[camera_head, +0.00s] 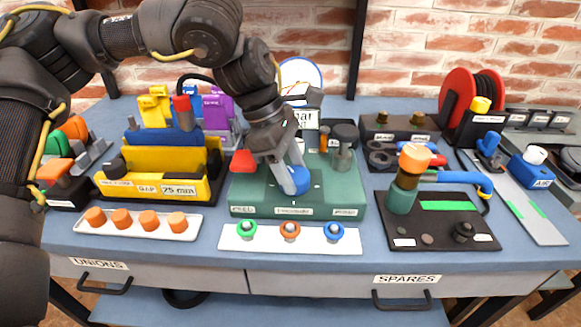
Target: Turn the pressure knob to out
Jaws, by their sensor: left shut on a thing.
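A green bench unit (335,200) stands at the middle of the bench with small labels along its front edge. A red handle (243,161) sits at its upper left, and a white sign ending in "ar" (304,118) stands behind it. My left gripper (294,190) reaches down from above over the middle of the unit. Its fingers are shut at the spot behind the middle front label, where the pressure knob seems to be. The fingers and a blue part at them hide the knob, so its setting cannot be read. My right gripper is not in view.
A white strip with green, orange and blue buttons (290,246) lies in front of the unit. A tray of orange caps (139,231) and a yellow box (180,165) are at left. A black panel with a green post (468,217) is at right.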

